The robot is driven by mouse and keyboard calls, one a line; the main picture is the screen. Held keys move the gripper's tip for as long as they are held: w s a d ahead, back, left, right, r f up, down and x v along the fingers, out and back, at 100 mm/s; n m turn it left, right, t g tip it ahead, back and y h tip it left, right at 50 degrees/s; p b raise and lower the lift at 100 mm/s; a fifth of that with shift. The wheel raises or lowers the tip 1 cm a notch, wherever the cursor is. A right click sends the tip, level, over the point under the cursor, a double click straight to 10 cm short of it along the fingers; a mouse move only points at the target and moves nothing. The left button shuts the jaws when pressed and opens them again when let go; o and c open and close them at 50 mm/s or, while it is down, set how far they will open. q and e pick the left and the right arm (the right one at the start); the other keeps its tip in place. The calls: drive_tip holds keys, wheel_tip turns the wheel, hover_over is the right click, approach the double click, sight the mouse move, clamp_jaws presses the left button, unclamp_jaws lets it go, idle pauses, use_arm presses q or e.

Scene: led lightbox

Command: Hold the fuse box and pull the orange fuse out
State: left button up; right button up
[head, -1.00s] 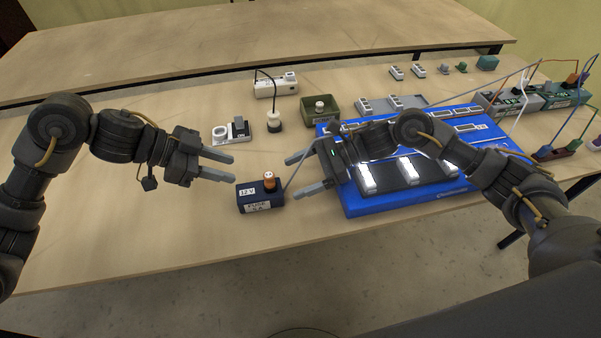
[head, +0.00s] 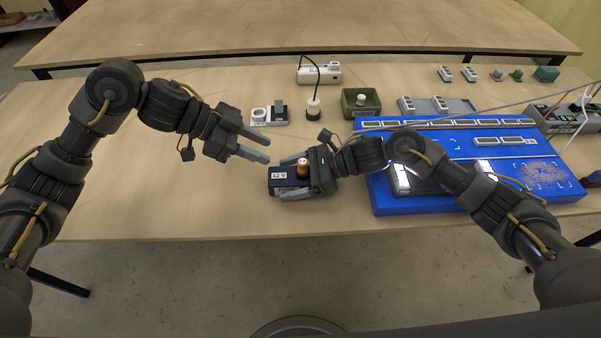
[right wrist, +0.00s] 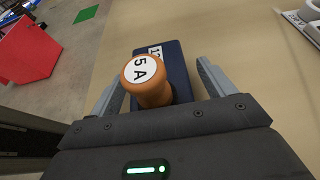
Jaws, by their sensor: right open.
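The fuse box (head: 285,179) is a dark blue block with a white 12 V label, near the front edge of the table. The orange fuse (head: 303,167) stands upright in it; in the right wrist view the orange fuse (right wrist: 150,82) shows a round white cap marked 5 A. My right gripper (head: 290,176) is open, its fingers on either side of the fuse box (right wrist: 176,62), with a visible gap at least on one side. My left gripper (head: 266,150) is open and empty, above and slightly left of the fuse box, its fingers pointing right.
The blue lightbox (head: 400,200) lies right of the fuse box. A green scrap bin (head: 361,104), a white switch unit (head: 268,117), a plug on a cord (head: 313,108) and a white power strip (head: 320,75) stand behind. The table left of the fuse box is clear.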

drive_tip(key=c, duration=1.2)
drive_tip(key=o, duration=0.5)
drive_tip(key=c, duration=0.5)
drive_tip(key=shift+o, duration=0.2)
use_arm(q)
drive_tip(key=shift+o, duration=0.3)
